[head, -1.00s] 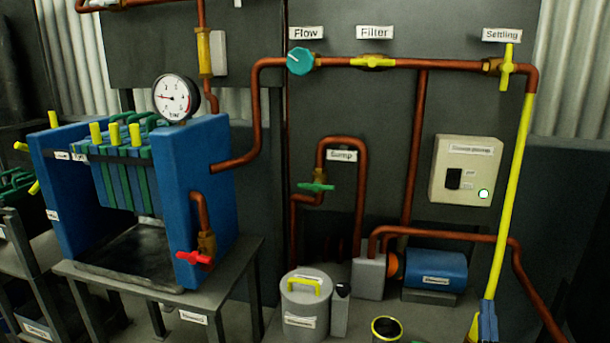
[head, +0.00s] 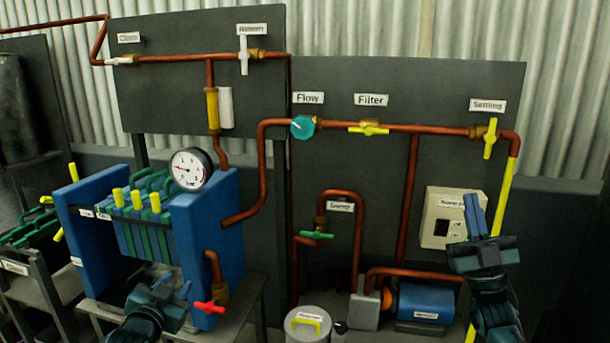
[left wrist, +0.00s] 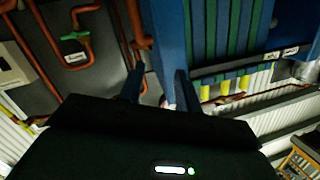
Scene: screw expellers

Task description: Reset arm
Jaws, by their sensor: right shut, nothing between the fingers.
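My left gripper (head: 173,285) is low at the left in the head view, in front of the blue filter press (head: 205,240). In the left wrist view its two fingers (left wrist: 158,82) stand apart with nothing between them, so it is open. The press shows behind the fingers there, upside down. My right gripper (head: 475,215) is raised at the right, with its fingers together pointing up, in front of the switch box (head: 437,225) and partly covering it. Nothing is held in it.
A red-handled valve (head: 210,307) is close to the right of my left gripper. Copper pipes with a teal flow knob (head: 303,127), yellow filter valve (head: 369,128) and settling valve (head: 490,138) run across the grey panel. A blue motor (head: 425,302) sits below.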

